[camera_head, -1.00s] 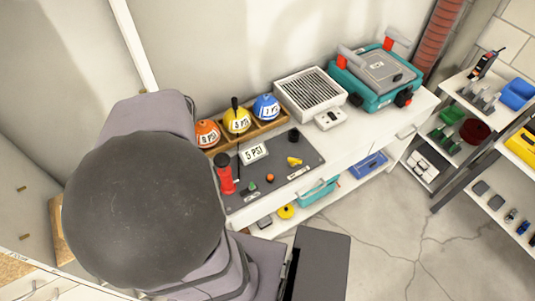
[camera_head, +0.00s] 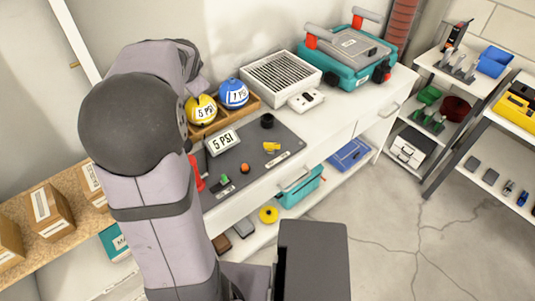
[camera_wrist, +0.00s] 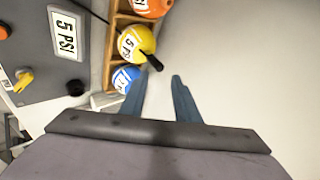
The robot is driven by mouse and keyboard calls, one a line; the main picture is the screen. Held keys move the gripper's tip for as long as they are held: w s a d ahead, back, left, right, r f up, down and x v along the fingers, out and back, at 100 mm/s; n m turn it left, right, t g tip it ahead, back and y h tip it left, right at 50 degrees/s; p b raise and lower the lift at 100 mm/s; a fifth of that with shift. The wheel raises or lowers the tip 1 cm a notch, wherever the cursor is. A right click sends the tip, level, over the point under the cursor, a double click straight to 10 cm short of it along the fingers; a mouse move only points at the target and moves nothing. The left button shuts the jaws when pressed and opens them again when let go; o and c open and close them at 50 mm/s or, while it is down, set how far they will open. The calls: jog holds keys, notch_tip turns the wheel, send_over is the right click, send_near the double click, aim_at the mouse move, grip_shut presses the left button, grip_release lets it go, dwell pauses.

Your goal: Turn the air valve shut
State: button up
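A small yellow valve handle (camera_head: 271,147) sits on the dark grey panel (camera_head: 251,165) on the white bench. It also shows at the left edge of the wrist view (camera_wrist: 22,80). My gripper (camera_wrist: 160,75) is open and empty in the wrist view, its two blue-grey fingers apart. The fingers are over the edge of the ball rack beside the blue ball (camera_wrist: 125,77), away from the valve. In the head view my arm hides the gripper. A "5 PSI" sign (camera_head: 222,141) stands on the panel.
A wooden rack (camera_wrist: 108,45) holds the orange ball (camera_wrist: 152,6), yellow ball (camera_wrist: 135,42) with a black stem, and blue ball. A black knob (camera_head: 267,121) and red cylinder (camera_head: 197,175) are on the panel. A white vented box (camera_head: 281,77) and teal case (camera_head: 349,55) stand to the right.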

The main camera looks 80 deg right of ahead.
aim_at(268, 143)
jog(key=s+f+n+g+y+p, duration=0.1)
jog(key=s+f+n+y, duration=0.1)
jog(key=n, duration=0.4)
jog(key=s+d+f+n+g+y+p, duration=0.1)
jog(key=s+f+n+g+y, duration=0.1)
jog(key=s+f+n, duration=0.3)
jog(key=s+d+f+n+g+y+p, duration=0.1)
jog(key=s+f+n, duration=0.2)
jog(key=f+n, duration=0.3)
jog(key=shift+s+d+n+g+y, duration=0.25)
jog(key=shift+n+g+y, duration=0.15)
jog(key=shift+n, duration=0.6)
jog(key=s+a+f+n+g+y+p, duration=0.2)
jog(key=s+a+n+g+y, duration=0.15)
jog(key=s+n, duration=0.45)
jog(key=shift+m+h, duration=0.35)
jog(key=shift+m, duration=0.35)
jog(key=shift+s+d+r+p+x, duration=0.1)
jog(key=shift+s+p+x, duration=0.15)
jog(key=shift+x, duration=0.95)
jog(key=shift+s+d+r+p+x, duration=0.1)
jog(key=shift+p+x, duration=0.2)
jog(key=shift+x, duration=0.95)
jog(key=shift+s+d+p+x, duration=0.1)
jog(key=shift+s+p+x, duration=0.15)
jog(key=shift+x, duration=0.95)
grip_shut()
